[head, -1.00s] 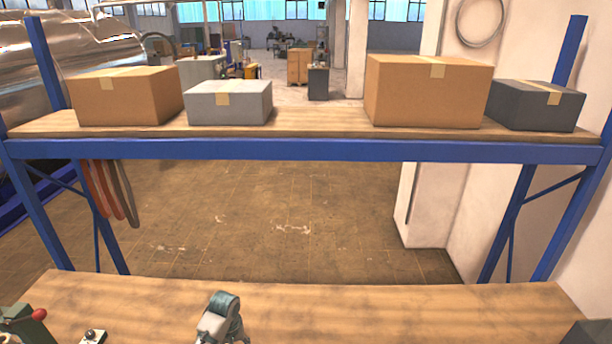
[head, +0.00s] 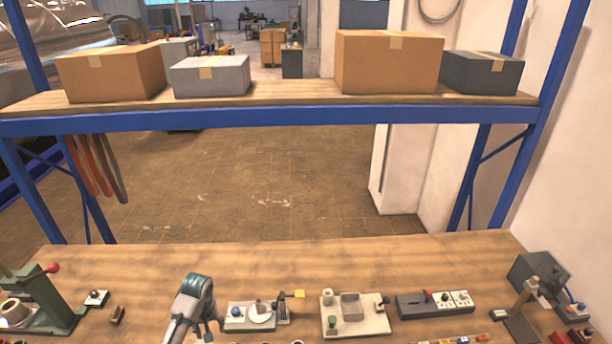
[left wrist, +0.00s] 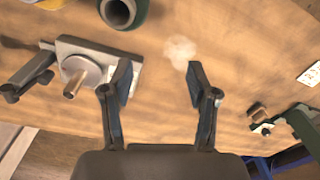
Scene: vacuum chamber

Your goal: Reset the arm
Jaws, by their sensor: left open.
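My left arm shows at the bottom of the head view, grey with a teal joint, and its gripper (head: 208,328) hangs low over the workbench (head: 270,265). In the left wrist view my left gripper (left wrist: 158,75) has its two dark fingers spread apart with nothing between them. Bare wood with a pale blurry patch (left wrist: 180,52) lies beyond the fingertips. A light plate with a round disc and pin (left wrist: 85,75) lies left of the fingers. My right arm and gripper are in neither view.
Right of my arm stand a fixture with a blue knob (head: 250,315), a beige tray fixture (head: 355,316) and a switch strip (head: 435,303). A green press (head: 45,305) is at left, a grey box (head: 540,275) at right. A blue-framed shelf (head: 290,94) with boxes spans behind.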

